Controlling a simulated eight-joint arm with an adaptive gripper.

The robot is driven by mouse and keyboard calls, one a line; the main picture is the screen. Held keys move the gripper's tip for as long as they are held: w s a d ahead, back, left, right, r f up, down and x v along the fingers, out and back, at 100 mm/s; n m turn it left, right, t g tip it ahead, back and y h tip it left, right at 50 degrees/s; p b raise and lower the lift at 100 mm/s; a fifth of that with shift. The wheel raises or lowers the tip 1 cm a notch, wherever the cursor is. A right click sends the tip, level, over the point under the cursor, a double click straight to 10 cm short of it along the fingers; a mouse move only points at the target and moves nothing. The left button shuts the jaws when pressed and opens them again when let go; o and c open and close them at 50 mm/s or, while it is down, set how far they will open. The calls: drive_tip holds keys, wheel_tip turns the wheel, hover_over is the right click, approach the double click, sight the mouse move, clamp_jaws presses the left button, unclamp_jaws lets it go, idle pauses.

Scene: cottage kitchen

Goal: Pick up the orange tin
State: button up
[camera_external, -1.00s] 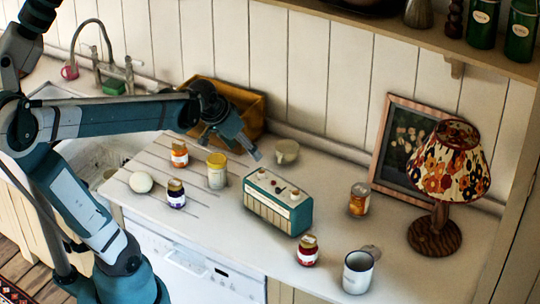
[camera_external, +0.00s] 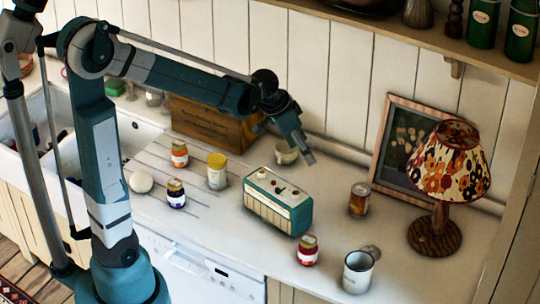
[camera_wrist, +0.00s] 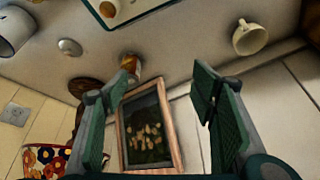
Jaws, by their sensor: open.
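A green radio (camera_external: 278,201) stands left of the tin. A lamp (camera_external: 436,215) and framed picture (camera_external: 384,140) are right and behind. A red jar (camera_external: 307,250) and white mug (camera_external: 357,271) stand in front. A cream cup (camera_external: 285,153) is near my gripper. Counter around the tin is clear.

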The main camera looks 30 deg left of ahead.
drive_tip(key=w+d+f+m+g+p, duration=0.1)
drive_tip(key=w+d+f, duration=0.1)
drive_tip(key=d, duration=0.2)
drive_tip(key=w+d+f+m+p, duration=0.1)
drive_tip(key=w+d+f, duration=0.2)
drive_tip(key=d, duration=0.1)
drive_tip(key=m+p, duration=0.1)
drive_tip(key=m, duration=0.1)
hover_over(358, 189)
drive_tip(key=s+a, duration=0.1)
drive_tip(key=a, duration=0.1)
drive_tip(key=shift+g+h, duration=0.4)
wheel_tip(358, 189, down, 5)
drive_tip(key=shift+r, duration=0.1)
drive_tip(key=shift+d+f, duration=0.25)
drive_tip(key=shift+f, duration=0.05)
drive_tip(key=shift+x, duration=1.3)
drive_tip(key=shift+p+x, duration=0.4)
drive_tip(key=shift+x, duration=2.15)
drive_tip(key=shift+a, duration=0.1)
